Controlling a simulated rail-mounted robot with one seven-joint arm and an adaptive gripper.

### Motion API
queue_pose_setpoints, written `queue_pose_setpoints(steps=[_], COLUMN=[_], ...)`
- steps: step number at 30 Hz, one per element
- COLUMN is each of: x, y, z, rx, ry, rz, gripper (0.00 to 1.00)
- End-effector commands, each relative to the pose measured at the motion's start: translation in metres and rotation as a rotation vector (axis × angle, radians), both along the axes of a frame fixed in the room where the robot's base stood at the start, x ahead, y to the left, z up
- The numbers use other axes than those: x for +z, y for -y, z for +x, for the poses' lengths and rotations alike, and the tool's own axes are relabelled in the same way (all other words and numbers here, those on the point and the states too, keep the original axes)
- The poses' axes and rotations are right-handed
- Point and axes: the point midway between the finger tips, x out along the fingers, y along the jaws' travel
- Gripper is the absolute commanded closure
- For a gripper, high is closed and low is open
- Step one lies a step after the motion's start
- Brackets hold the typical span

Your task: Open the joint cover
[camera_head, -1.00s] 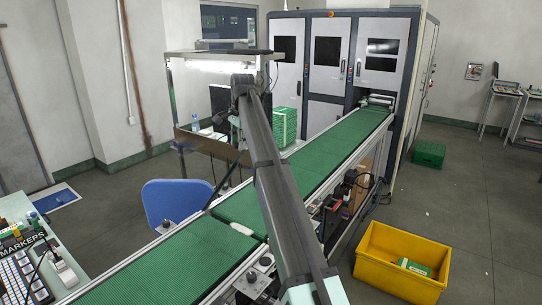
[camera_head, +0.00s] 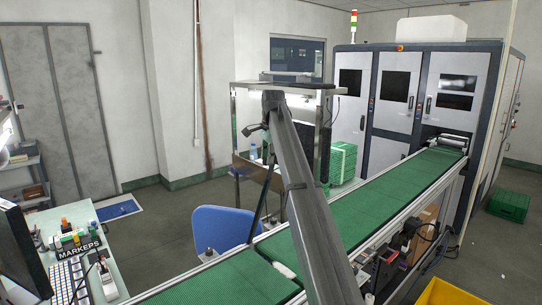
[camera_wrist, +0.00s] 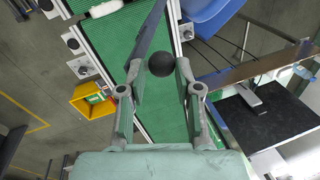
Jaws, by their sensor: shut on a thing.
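My gripper (camera_wrist: 160,72) has its two fingers on either side of a round black ball (camera_wrist: 160,63), apparently a knob. In the head view, the gripper (camera_head: 272,100) is at the far end of my raised arm, above the conveyor's left side, and its fingers are too small to make out. A thin dark rod (camera_head: 262,200) runs down from near it toward the conveyor's edge. A small white piece (camera_head: 284,270) lies at the seam between two green belt sections; it also shows in the wrist view (camera_wrist: 103,9). I cannot tell which part is the joint cover.
The green conveyor (camera_head: 375,210) runs to a grey cabinet machine (camera_head: 405,100). A blue chair (camera_head: 222,228) stands left of it. A desk with a keypad (camera_head: 70,280) is at lower left. A yellow bin (camera_head: 445,293) is at lower right. The floor at left is open.

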Motion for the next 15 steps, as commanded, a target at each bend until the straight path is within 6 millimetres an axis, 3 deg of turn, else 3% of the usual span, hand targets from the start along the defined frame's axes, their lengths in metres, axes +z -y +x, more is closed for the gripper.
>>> queue_pose_setpoints(steps=[1, 2, 15], x=[-0.0219, -0.0219, -0.0154], y=[-0.0099, -0.0099, -0.0052], z=[-0.0002, -0.0003, 0.0005], rx=[0.009, 0.009, 0.006], ry=[-0.015, -0.016, -0.014], rz=[0.010, 0.010, 0.007], gripper=[0.56, 0.45, 0.45])
